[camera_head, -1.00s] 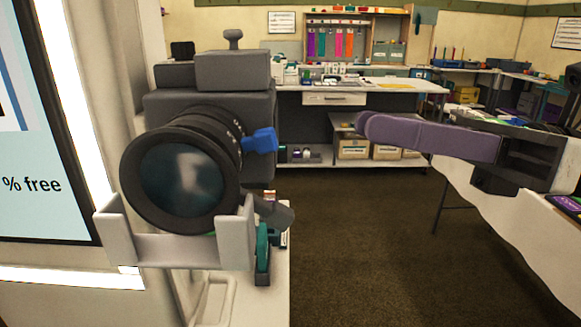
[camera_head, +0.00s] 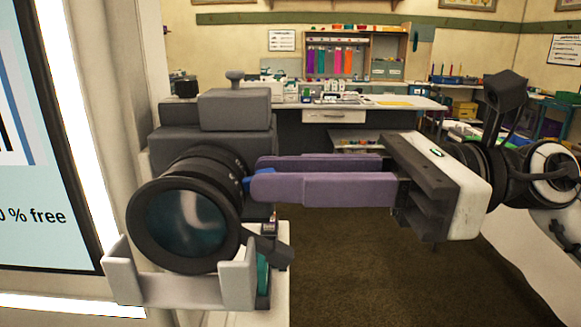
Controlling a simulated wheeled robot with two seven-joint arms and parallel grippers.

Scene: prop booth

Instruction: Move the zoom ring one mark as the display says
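A dark grey camera (camera_head: 215,145) stands at left with its black lens (camera_head: 180,222) facing me. The zoom ring (camera_head: 222,165) carries small pale marks, too small to read. A blue tab (camera_head: 247,183) on the ring is mostly hidden by my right gripper (camera_head: 259,174). Its purple fingers reach in from the right with a narrow gap between them, one nearer me than the other. The tips are at the tab; I cannot tell if they touch it. The display (camera_head: 38,215) at the left edge is cut off and shows "% free". My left gripper is not in view.
A light grey U-shaped bracket (camera_head: 180,290) stands in front of and below the lens. A dark lever and a teal part (camera_head: 263,275) are beside it. A long counter (camera_head: 335,117) with shelves stands behind. The brown floor (camera_head: 345,265) at centre is open.

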